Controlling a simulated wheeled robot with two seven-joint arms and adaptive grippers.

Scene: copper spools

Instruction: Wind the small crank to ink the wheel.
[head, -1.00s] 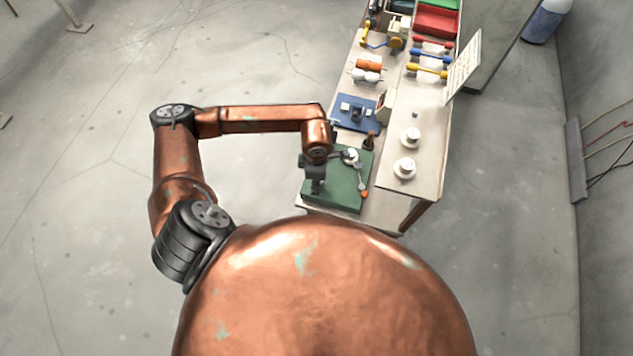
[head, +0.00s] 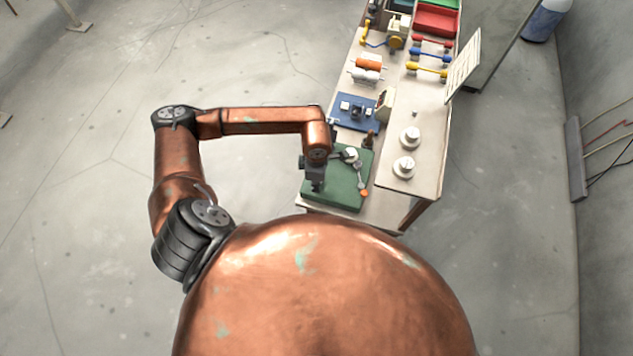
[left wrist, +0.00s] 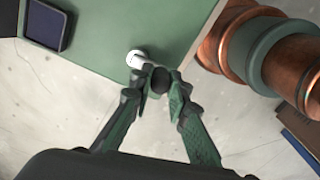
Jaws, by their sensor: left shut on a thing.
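A green board (head: 350,188) lies at the near end of the bench, and its edge also shows in the left wrist view (left wrist: 120,35). The small crank has a white hub (left wrist: 136,59) at the board's edge and a dark round knob (left wrist: 160,79). My left gripper (left wrist: 162,88) is shut on the knob, and its fingers partly hide it. In the head view my left gripper (head: 315,185) is over the board's left edge, and the crank is hidden. A pale round part (head: 351,155) stands on the board; I cannot tell whether it is the wheel. My right gripper is not in view.
An orange-tipped lever (head: 362,188) is on the board's right side. A dark square pad (left wrist: 47,24) lies on the board. A brown bottle (head: 369,141) and a blue board (head: 356,112) stand beyond. Two white spools (head: 404,167) are on the raised shelf at right.

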